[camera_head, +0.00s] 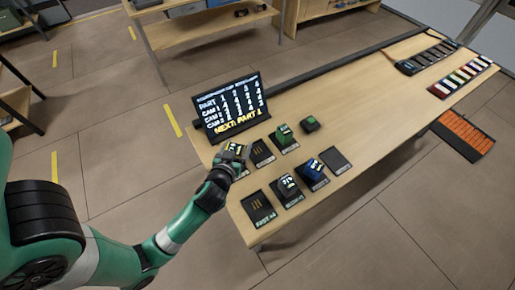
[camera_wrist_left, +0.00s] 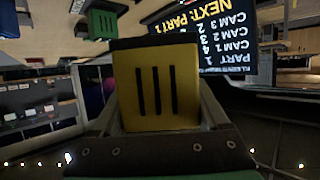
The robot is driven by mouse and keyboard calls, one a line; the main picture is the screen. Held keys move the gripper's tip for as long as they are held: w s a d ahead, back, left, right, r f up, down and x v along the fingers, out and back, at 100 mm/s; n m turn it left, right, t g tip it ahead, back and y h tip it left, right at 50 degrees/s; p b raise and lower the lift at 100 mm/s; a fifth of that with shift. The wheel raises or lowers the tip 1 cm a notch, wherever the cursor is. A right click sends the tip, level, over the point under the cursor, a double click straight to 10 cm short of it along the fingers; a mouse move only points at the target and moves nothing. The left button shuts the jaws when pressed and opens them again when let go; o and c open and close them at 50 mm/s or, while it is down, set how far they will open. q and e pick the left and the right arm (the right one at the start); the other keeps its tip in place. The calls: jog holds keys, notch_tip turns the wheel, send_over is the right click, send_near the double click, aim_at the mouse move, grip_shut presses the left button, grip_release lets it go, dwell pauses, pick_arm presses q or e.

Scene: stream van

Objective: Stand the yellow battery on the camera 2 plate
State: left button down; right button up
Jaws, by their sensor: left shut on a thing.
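The yellow battery (camera_head: 236,150) is at the left end of the table's back row of plates. My left gripper (camera_head: 231,160) is shut on it. In the left wrist view the yellow battery (camera_wrist_left: 157,88) fills the middle, with three dark stripes on its face, between the two fingers. A dark plate (camera_head: 262,152) with marks on it lies bare just right of the battery. Another bare dark plate (camera_head: 258,208) lies at the front left. The plate labels are too small to read, so I cannot tell which is camera 2, or whether the battery touches a plate. My right gripper is not in view.
A black screen (camera_head: 230,105) stands close behind the gripper. A green battery (camera_head: 284,134), a small green block (camera_head: 310,124), a dark-and-white block (camera_head: 288,186) and a blue block (camera_head: 313,168) stand nearby.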

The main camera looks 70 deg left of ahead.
pick_arm(q)
jog(key=w+a+f+b, duration=0.2)
jog(key=w+f, duration=0.1)
jog(key=w+a+f+b, duration=0.2)
jog(key=w+f, duration=0.1)
jog(key=w, duration=0.1)
jog(key=w+a+f+b, duration=0.2)
jog(key=w+f+b, duration=0.1)
jog(key=w, duration=0.1)
jog(key=shift+a, duration=0.2)
jog(key=shift+w+a, duration=0.1)
jog(key=shift+w, duration=0.05)
jog(key=f, duration=0.1)
jog(key=f+b, duration=0.2)
jog(key=shift+w+a+f, duration=0.15)
jog(key=shift+w+f, duration=0.1)
jog(key=shift+f, duration=0.2)
jog(key=shift+s+r, duration=0.1)
